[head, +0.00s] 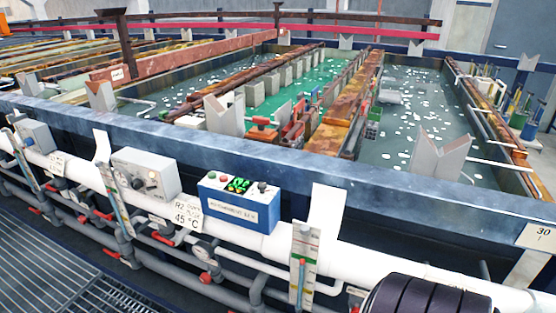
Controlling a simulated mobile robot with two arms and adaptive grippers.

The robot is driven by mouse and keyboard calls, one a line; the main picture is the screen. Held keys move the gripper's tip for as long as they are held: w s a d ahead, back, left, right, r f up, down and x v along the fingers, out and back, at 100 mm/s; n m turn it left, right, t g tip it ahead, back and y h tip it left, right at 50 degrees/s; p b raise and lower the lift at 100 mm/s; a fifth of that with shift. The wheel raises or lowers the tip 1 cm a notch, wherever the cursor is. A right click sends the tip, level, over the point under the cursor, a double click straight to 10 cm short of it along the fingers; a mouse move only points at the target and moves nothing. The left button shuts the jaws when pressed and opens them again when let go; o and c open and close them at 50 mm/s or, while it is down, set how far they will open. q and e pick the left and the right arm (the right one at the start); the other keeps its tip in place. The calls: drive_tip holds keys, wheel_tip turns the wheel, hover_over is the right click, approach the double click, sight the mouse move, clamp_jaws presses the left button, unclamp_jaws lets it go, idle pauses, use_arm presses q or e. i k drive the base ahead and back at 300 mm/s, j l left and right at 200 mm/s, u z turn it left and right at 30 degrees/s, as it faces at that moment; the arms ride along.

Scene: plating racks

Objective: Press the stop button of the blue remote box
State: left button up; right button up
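The blue remote box (237,207) is fixed at the front of the tank, near the white pipe, left of the picture's middle. Its pale top carries a green button (212,174), a red button (223,178), a lit green display (238,185) and a dark knob (262,187). The lettering on its front label is too small to read. Nothing touches the box. Neither gripper's fingers are in view. A dark, rounded, ribbed part shows at the bottom right edge and looks like part of my arm.
A grey control box (146,176) with a dial stands left of the blue box, with a "45 °C" sign (187,214) between them. White pipe (345,250), gauges and red-handled valves run along the front. A thermometer strip (303,262) hangs right of the box. Liquid-filled tanks lie behind.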

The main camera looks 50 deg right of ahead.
sight(224, 178)
drive_tip(key=z, duration=1.3)
